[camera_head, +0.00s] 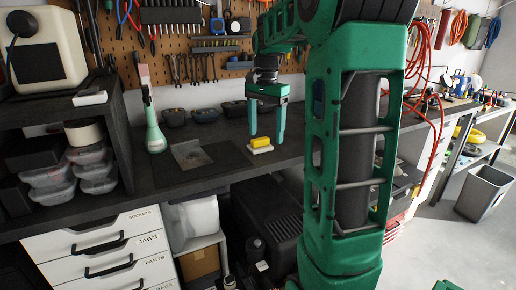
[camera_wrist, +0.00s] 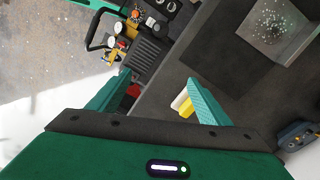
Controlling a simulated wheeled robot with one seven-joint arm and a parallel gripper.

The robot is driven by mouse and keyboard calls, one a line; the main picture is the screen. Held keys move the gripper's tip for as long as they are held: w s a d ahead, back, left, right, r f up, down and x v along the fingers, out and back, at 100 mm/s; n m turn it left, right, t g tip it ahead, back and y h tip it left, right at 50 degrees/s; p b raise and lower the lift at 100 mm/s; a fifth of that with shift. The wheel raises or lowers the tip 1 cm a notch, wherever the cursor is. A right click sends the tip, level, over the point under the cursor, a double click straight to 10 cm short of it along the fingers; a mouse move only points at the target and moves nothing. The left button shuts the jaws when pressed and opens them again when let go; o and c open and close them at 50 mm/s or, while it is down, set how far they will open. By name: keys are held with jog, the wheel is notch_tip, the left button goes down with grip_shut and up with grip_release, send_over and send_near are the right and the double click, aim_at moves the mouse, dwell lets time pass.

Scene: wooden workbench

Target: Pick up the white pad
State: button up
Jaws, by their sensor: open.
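A white pad (camera_head: 261,150) lies on the dark workbench with a yellow block (camera_head: 260,142) on top of it. Both also show in the wrist view, the white pad (camera_wrist: 179,98) partly hidden by my right-hand finger, with the yellow block (camera_wrist: 186,108) beside it. My gripper (camera_head: 266,130) points down with its fingers apart, close to the pad and block. I cannot tell exactly how high the fingertips are above the bench.
Another small white item (camera_head: 90,97) lies on the left shelf. The bench's front edge is close to the pad.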

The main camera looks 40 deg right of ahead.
aim_at(260, 139)
jog(key=w+d+m, duration=0.1)
jog(key=w+d, duration=0.1)
jog(key=w, duration=0.1)
jog(key=w+d+m, duration=0.2)
jog(key=w+d, duration=0.1)
jog(key=w, duration=0.1)
jog(key=w+d+m, duration=0.1)
jog(key=w+d, duration=0.2)
jog(key=w, duration=0.1)
jog(key=shift+r+m, duration=0.2)
jog(key=shift+m, duration=0.2)
notch_tip(260, 139, down, 5)
jog(key=shift+f, duration=0.2)
jog(key=shift+a+f, duration=0.2)
jog(key=shift+f, duration=2.45)
jog(key=c, duration=1.2)
